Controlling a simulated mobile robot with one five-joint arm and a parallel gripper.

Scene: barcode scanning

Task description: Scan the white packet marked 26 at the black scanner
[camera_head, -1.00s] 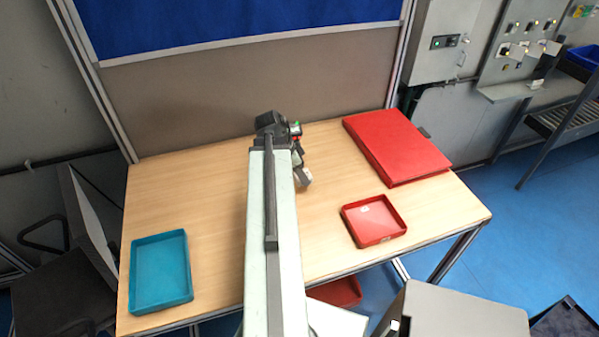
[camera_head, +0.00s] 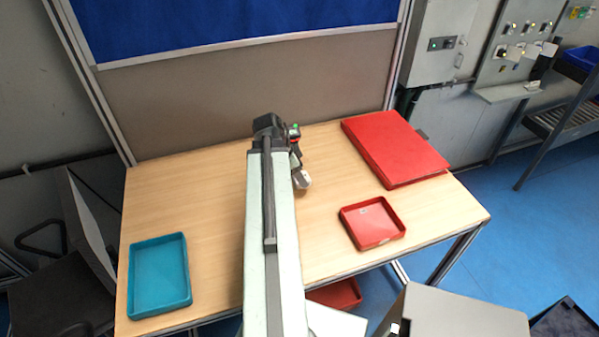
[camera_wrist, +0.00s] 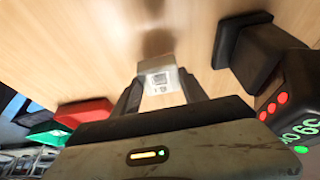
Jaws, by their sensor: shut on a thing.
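In the wrist view my gripper (camera_wrist: 160,92) is shut on a small white packet (camera_wrist: 156,68), with one dark finger on each side. A dark printed label shows on the packet, too blurred to read. The packet is above the wooden table, with a dark shadow beyond it. The black scanner (camera_wrist: 290,84) is at the right edge, apart from the packet. It has red dots, a green dot and green upside-down characters that seem to read 26 OK. In the head view my arm hides much of this area; green and red marks show beside its end.
The table (camera_head: 205,200) holds a teal tray (camera_head: 160,275) at front left, a small red tray (camera_head: 372,223) at right and a large red box (camera_head: 395,148) at back right. A panel (camera_head: 240,95) stands behind. Bare wood lies between the teal tray and my arm.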

